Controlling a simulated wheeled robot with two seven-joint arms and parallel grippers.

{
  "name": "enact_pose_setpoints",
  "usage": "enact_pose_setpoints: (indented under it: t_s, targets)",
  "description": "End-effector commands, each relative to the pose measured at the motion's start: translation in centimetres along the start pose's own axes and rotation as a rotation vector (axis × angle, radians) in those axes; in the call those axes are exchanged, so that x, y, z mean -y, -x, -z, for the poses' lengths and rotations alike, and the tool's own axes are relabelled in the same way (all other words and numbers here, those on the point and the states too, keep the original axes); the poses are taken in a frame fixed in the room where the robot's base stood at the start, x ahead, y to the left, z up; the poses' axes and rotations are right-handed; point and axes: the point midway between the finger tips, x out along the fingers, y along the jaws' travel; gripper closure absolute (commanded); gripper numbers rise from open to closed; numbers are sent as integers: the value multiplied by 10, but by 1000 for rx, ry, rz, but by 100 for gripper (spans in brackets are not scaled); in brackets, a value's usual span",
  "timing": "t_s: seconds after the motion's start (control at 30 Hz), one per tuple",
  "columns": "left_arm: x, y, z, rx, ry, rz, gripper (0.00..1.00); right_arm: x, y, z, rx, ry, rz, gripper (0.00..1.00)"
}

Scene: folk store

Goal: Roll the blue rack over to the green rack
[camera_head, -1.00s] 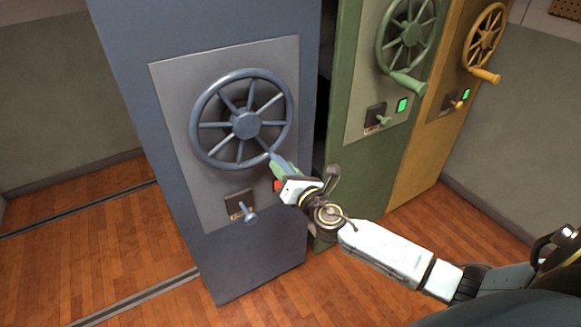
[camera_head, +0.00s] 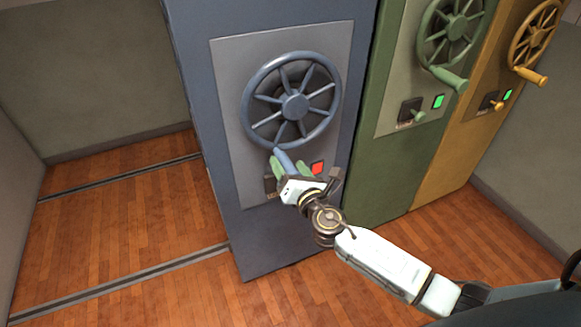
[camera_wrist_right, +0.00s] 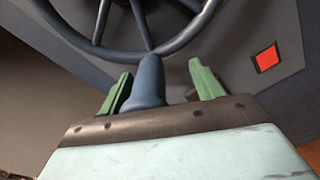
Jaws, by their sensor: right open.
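The blue rack (camera_head: 290,235) stands upright left of the green rack (camera_head: 378,150). Its front panel bears a spoked blue wheel (camera_head: 247,97) with a handle (camera_head: 284,160) at the wheel's bottom. My right gripper (camera_head: 290,168) is at this handle, its green fingers open on either side of it. In the right wrist view the handle (camera_wrist_right: 149,78) stands between the two fingers, with a gap to each. A red light (camera_head: 317,168) is lit on the blue panel, right of the gripper. The blue rack's lever is mostly hidden behind the gripper. My left gripper is not in view.
A yellow rack (camera_head: 452,150) stands right of the green one. The green and yellow racks show green lights. Floor rails (camera_head: 130,283) run leftward from the blue rack across open wooden floor (camera_head: 110,220). A narrow gap separates blue and green racks.

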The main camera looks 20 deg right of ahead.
Motion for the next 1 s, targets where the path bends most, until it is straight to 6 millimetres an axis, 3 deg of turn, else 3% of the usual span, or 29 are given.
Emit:
enact_pose_setpoints:
  t_s: [0.27,1.0]
  targets:
    - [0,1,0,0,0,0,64,1,4,0,0,0,1,35]
    - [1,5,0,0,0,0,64,2,63,-1,2,0,2,35]
